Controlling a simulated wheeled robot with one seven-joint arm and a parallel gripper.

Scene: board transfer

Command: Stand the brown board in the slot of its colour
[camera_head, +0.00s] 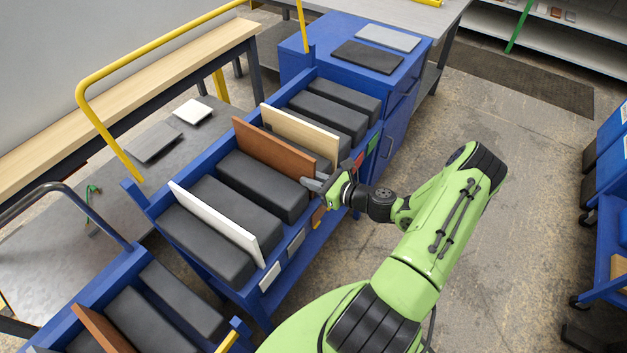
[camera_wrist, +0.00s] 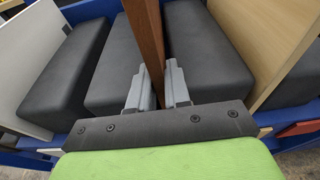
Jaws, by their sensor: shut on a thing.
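The brown board (camera_head: 272,147) stands upright between dark padded blocks in the blue rack (camera_head: 219,282), just left of a cream board. It also shows in the wrist view (camera_wrist: 148,40). My gripper (camera_head: 312,183) is shut on its near end; in the wrist view the grey fingers (camera_wrist: 157,88) sit on either side of it. The board's lower edge is hidden by the blocks, so I cannot tell how deep it sits. A brown tag (camera_head: 318,217) is on the rack's front, beside my gripper.
A cream board (camera_head: 300,136) and a white board (camera_head: 215,223) stand in the same rack. Another brown board (camera_head: 102,330) stands in the nearer blue rack. Dark and grey slabs lie on the blue cabinet (camera_head: 418,58).

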